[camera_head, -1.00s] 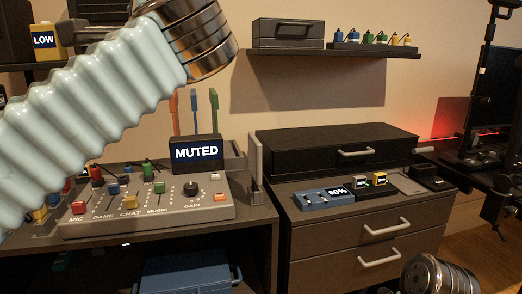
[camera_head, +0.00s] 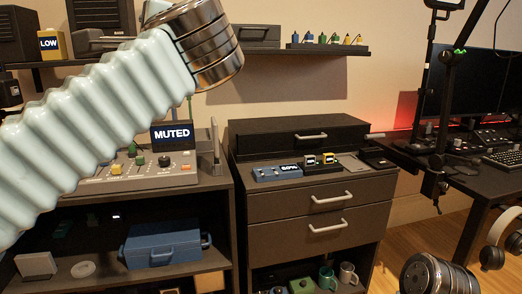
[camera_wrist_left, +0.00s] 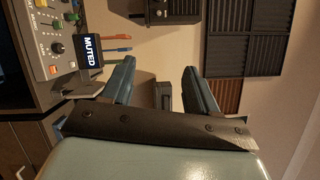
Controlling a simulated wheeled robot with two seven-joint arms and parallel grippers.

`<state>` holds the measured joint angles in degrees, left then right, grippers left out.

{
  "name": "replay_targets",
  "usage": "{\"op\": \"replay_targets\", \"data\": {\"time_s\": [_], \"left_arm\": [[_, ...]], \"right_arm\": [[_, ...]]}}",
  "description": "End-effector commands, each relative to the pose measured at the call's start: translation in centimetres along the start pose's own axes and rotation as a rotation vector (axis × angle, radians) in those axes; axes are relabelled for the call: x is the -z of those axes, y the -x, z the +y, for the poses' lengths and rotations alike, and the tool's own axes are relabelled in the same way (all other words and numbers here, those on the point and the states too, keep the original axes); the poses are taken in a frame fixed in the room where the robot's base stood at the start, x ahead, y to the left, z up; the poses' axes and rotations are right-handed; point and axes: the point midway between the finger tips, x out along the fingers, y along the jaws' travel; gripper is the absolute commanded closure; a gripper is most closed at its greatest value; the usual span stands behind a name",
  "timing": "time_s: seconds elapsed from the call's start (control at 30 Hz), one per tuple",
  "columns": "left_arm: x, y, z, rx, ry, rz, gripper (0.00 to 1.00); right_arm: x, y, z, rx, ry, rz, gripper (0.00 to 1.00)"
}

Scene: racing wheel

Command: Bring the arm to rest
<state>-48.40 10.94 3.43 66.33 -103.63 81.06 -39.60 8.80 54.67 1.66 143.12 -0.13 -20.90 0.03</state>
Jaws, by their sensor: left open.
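My left arm crosses the left side of the head view, a pale ribbed sleeve ending in a metal collar. Its gripper is outside the head view. In the left wrist view my left gripper (camera_wrist_left: 158,85) has its two blue fingers wide apart, with nothing between them. The audio mixer (camera_wrist_left: 55,35) with its "MUTED" display (camera_wrist_left: 88,52) lies left of the fingers, apart from them. In the head view the mixer (camera_head: 150,172) is partly hidden behind my arm. A metal part of my other arm shows at the lower right; the right gripper is not visible.
A wall shelf (camera_head: 320,50) holds small bottles. A blue toolbox (camera_head: 163,246) sits on the lower shelf at left. A desk with monitors (camera_head: 485,90) stands at right.

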Motion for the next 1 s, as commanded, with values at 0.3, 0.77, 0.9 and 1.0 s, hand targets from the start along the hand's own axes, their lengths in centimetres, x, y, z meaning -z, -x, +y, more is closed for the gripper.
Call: {"op": "replay_targets", "data": {"time_s": [0.3, 0.77, 0.9, 1.0], "left_arm": [[5.0, -1.1, 3.1, -0.037, -0.053, 0.093, 0.41], [20.1, -3.7, 20.4, -0.311, -0.161, 0.414, 0.41], [24.5, -3.3, 30.3, -0.504, -0.151, 0.532, 0.41], [26.6, -2.3, 37.7, -0.667, -0.116, 0.596, 0.41]], "right_arm": [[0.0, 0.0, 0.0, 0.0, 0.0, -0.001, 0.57], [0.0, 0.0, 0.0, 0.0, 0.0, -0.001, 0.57], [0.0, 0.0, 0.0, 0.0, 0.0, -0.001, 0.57], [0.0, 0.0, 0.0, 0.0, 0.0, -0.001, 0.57]]}}
